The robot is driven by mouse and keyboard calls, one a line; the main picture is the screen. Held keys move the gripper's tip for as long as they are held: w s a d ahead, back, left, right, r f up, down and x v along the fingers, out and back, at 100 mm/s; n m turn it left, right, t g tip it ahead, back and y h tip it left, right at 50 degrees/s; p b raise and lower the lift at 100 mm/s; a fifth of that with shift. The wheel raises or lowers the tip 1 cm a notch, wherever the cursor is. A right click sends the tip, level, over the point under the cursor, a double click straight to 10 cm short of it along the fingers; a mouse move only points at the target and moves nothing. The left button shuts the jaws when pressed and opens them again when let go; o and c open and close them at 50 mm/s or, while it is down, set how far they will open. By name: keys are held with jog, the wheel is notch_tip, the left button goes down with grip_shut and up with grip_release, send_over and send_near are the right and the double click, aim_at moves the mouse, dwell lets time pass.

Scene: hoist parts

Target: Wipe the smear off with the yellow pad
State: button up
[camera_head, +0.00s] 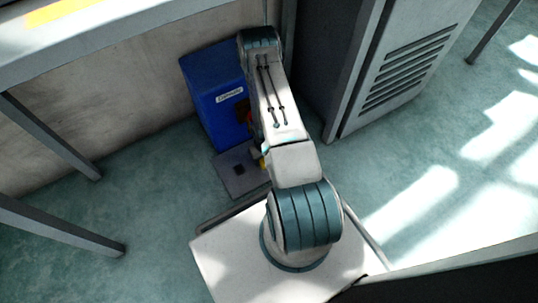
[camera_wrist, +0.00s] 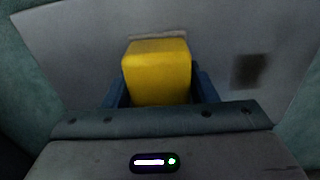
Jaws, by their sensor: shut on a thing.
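The yellow pad (camera_wrist: 157,72) is held between the blue fingers of my gripper (camera_wrist: 160,90) in the wrist view. A grey plate (camera_wrist: 75,38) lies beneath and beyond it. A dark smear (camera_wrist: 249,70) is on the plate, to the right of the pad and apart from it. In the head view the plate (camera_head: 228,160) lies on the floor by the blue box, with the smear (camera_head: 239,169) near its middle. Only a sliver of the pad (camera_head: 262,163) shows there, beside my arm, which hides the gripper. I cannot tell whether the pad touches the plate.
A blue box (camera_head: 207,85) with a white label stands behind the plate. A grey cabinet (camera_head: 395,75) with vents stands to the right. Table legs (camera_head: 55,140) stand at the left. Teal floor is open between them and the plate.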

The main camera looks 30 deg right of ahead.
aim_at(237, 176)
jog(key=a, duration=0.5)
jog(key=shift+a+r, duration=0.1)
jog(key=shift+a, duration=3.85)
jog(key=d+b, duration=0.1)
jog(key=d, duration=2)
jog(key=shift+d, duration=0.4)
notch_tip(237, 176, up, 5)
jog(key=p, duration=0.3)
jog(key=shift+a, duration=0.1)
